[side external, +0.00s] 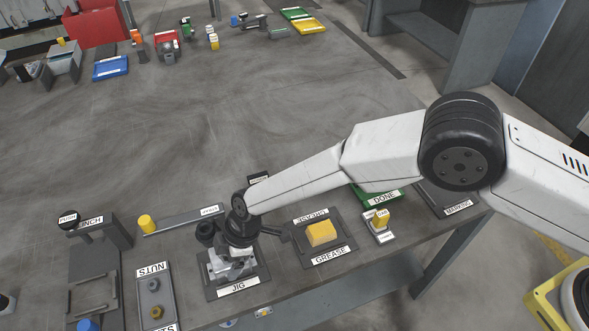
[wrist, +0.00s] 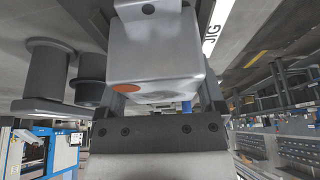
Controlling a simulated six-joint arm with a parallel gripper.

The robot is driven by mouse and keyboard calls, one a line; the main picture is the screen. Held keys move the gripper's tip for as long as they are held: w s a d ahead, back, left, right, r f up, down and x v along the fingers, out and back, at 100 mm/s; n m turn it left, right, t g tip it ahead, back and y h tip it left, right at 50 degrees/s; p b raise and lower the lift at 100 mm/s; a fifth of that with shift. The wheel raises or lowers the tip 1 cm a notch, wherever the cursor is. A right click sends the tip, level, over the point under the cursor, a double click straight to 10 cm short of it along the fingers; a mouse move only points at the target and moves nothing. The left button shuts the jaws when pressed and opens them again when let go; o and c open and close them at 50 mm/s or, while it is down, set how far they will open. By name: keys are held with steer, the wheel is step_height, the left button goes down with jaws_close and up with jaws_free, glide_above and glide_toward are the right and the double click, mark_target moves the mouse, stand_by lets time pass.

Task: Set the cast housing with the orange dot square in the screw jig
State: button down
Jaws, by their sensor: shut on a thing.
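The cast housing (wrist: 160,48) is a smooth grey metal block that fills the upper middle of the wrist view. Its orange dot (wrist: 126,88) shows near the lower left of the block there. My gripper (side external: 221,261) is shut on the housing, with dark fingers on both sides of it in the wrist view. In the side view my gripper is down over the screw jig (side external: 240,287), a dark plate labelled JIG. The gripper and wrist hide most of the housing and the seat there, so I cannot tell whether it sits square or touches the jig's base.
Left of the jig are the nuts tray (side external: 168,276) and a press-like fixture (side external: 93,262). Right of it are the grease pad (side external: 343,246) with a yellow block (side external: 321,233), a small yellow-topped stand (side external: 381,224) and the green DONE tray (side external: 369,192). Dark cylinders (wrist: 48,75) stand close left in the wrist view.

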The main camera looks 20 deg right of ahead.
stand_by(0.4)
jaws_free()
steer(key=shift+r, duration=0.1)
steer(key=shift+r, duration=3.9)
